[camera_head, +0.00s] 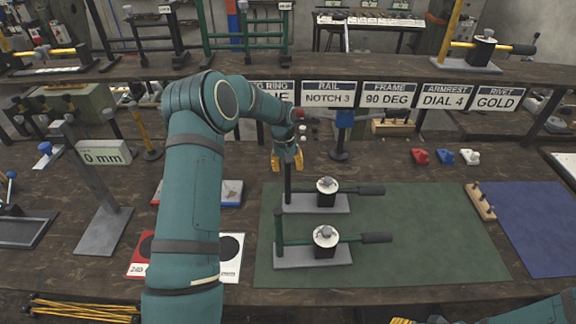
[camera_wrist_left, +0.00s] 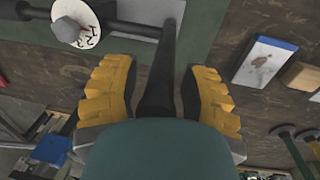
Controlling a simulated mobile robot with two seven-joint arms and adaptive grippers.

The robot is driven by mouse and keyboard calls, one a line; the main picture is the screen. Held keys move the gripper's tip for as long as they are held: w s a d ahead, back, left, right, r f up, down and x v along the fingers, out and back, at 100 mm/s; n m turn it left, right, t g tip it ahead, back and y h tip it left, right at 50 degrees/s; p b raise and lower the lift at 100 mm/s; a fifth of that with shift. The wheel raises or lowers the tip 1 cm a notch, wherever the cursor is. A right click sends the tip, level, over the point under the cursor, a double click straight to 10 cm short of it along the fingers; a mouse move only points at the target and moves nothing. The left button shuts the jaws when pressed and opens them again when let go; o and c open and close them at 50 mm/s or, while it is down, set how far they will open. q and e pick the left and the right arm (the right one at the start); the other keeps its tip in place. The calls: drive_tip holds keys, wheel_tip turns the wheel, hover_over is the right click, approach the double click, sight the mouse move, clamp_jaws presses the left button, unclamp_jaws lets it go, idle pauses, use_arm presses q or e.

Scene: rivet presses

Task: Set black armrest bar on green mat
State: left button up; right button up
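The black armrest bar (camera_head: 360,190) has a grey base, a white dial and an upright black post. Its base rests on the green mat (camera_head: 420,240), near the mat's back left part. My left gripper (camera_head: 287,160) is at the top of the post. In the left wrist view the post (camera_wrist_left: 157,85) runs between the two yellow fingers (camera_wrist_left: 160,95), with narrow gaps seen beside it, so the gripper looks open around it. The dial (camera_wrist_left: 75,22) shows there too. My right gripper (camera_head: 415,321) is mostly cut off at the bottom edge.
A similar green bar (camera_head: 350,239) with a grey base stands in front on the mat. A blue mat (camera_head: 535,225) lies to the right, with a wooden peg block (camera_head: 480,202) beside it. Signs (camera_head: 390,95) hang behind. The mat's right part is clear.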

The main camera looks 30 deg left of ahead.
use_arm(q)
drive_tip(key=r, duration=0.8)
drive_tip(key=a+r, duration=0.1)
drive_tip(key=r, duration=0.3)
drive_tip(key=shift+s, duration=0.3)
